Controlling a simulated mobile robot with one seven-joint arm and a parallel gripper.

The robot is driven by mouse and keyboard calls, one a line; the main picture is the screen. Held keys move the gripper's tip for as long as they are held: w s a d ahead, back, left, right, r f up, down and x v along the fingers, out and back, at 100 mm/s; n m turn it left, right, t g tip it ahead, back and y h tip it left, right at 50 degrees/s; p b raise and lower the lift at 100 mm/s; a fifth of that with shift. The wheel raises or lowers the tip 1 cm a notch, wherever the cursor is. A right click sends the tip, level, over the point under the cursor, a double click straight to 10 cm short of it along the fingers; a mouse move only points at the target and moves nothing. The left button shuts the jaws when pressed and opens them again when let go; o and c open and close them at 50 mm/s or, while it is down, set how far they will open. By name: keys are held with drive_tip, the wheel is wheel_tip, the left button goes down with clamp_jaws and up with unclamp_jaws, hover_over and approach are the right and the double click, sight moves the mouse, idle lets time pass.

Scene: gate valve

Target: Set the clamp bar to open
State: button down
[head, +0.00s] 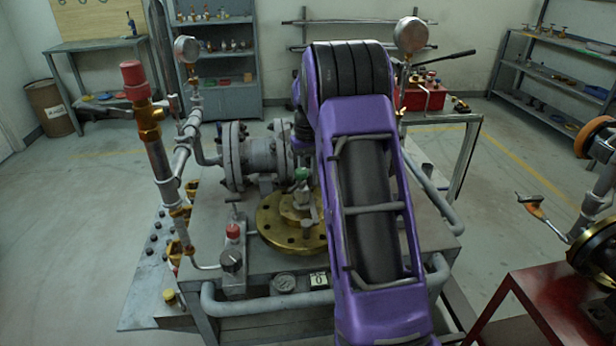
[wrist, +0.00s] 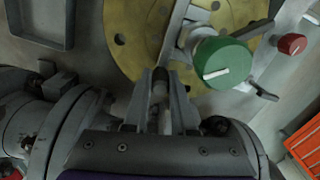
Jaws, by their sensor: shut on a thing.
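A round brass flange (head: 277,234) lies on the bench top, with a grey fitting and a green knob (head: 302,174) above it. In the wrist view the green knob (wrist: 222,62) carries a white mark and sits over grey bars that cross the brass flange (wrist: 125,20). A pale grey bar, apparently the clamp bar (wrist: 175,28), runs from the top edge down toward my fingers. My gripper (wrist: 162,98) is shut on a grey rounded end that seems to belong to this bar. The exact joint is hard to see. In the head view my purple arm hides the gripper.
Grey flanged pipe (head: 250,160) stands behind the brass flange. A vertical pipe with a red cap (head: 133,80) rises at left. A red table (head: 550,300) is at right.

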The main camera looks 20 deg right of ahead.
drive_tip(key=shift+d, duration=0.15)
idle(0.5)
drive_tip(key=shift+s+d+r+m+p, duration=0.1)
drive_tip(key=shift+s+d+m+p, duration=0.3)
drive_tip(key=shift+d+m, duration=0.3)
drive_tip(key=s+d+m, duration=0.4)
drive_tip(key=s+m, duration=0.1)
drive_tip(key=s+d+m+p, duration=0.1)
drive_tip(key=s+m, duration=0.2)
drive_tip(key=shift+d, duration=0.4)
drive_tip(key=shift+s+d+m, duration=0.25)
drive_tip(key=shift+s+m, duration=0.65)
drive_tip(key=shift+s, duration=0.05)
drive_tip(key=c, duration=0.7)
unclamp_jaws()
drive_tip(key=shift+c, duration=0.2)
wheel_tip(320, 180, up, 17)
drive_tip(key=p, duration=0.2)
drive_tip(key=shift+r, duration=0.15)
